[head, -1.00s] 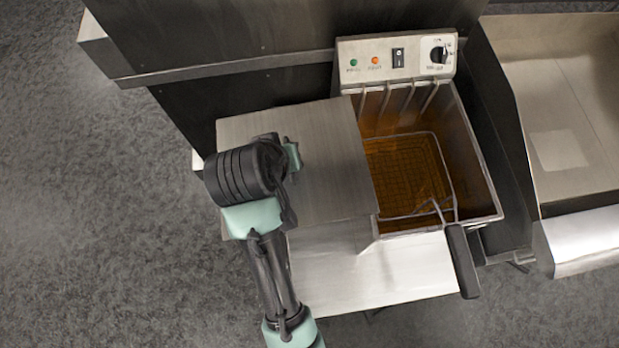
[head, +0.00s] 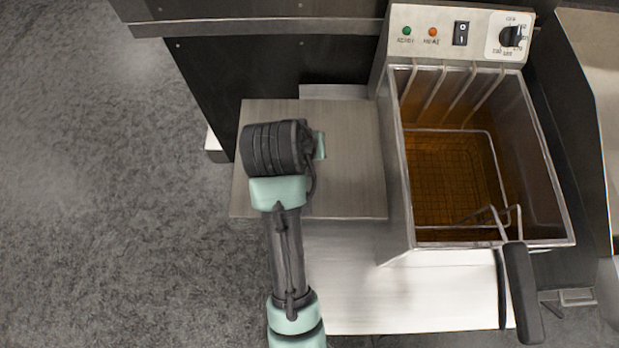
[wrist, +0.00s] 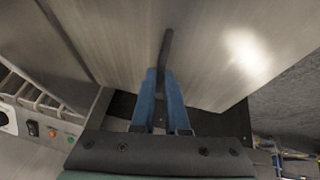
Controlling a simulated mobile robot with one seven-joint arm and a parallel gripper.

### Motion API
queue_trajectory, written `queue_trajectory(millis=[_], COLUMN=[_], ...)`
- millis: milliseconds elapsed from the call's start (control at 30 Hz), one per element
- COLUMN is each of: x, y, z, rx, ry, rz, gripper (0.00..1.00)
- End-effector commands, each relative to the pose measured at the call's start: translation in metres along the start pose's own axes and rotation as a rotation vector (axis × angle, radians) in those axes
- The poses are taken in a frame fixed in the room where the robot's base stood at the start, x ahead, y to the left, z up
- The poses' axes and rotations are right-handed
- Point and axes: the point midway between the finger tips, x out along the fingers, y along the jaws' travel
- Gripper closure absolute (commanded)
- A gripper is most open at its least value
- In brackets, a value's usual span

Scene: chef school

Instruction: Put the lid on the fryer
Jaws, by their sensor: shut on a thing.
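The lid (head: 350,165) is a flat brushed-metal plate in the head view, left of the fryer (head: 398,170). My gripper is shut on the lid's dark bar handle (wrist: 166,48). In the wrist view the blue fingers of my gripper (wrist: 162,78) close around that handle, with the plate filling the top. In the head view my wrist hides the fingers and handle. The fryer is an open metal tank with brown oil and a wire basket (head: 450,165) inside. Its opening is uncovered in the head view. I cannot tell the lid's exact height.
The basket's black handle (head: 522,290) sticks out over the fryer's front edge. The control panel (head: 460,32) rises at the fryer's back. A pale metal counter (head: 400,300) lies in front. Another metal unit (head: 585,70) stands to the right. Open grey floor (head: 90,200) is at left.

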Motion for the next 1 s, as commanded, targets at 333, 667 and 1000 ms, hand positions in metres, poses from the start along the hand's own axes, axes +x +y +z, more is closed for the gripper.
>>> queue_trajectory(millis=[333,667,1000], x=[0.079,0.11,0.14], y=[-0.015,-0.021,-0.027], z=[0.043,0.059,0.074], rx=[0.0,0.0,0.0], ry=[0.0,0.003,0.005], rz=[0.001,0.001,0.001], gripper=[1.0,1.0,1.0])
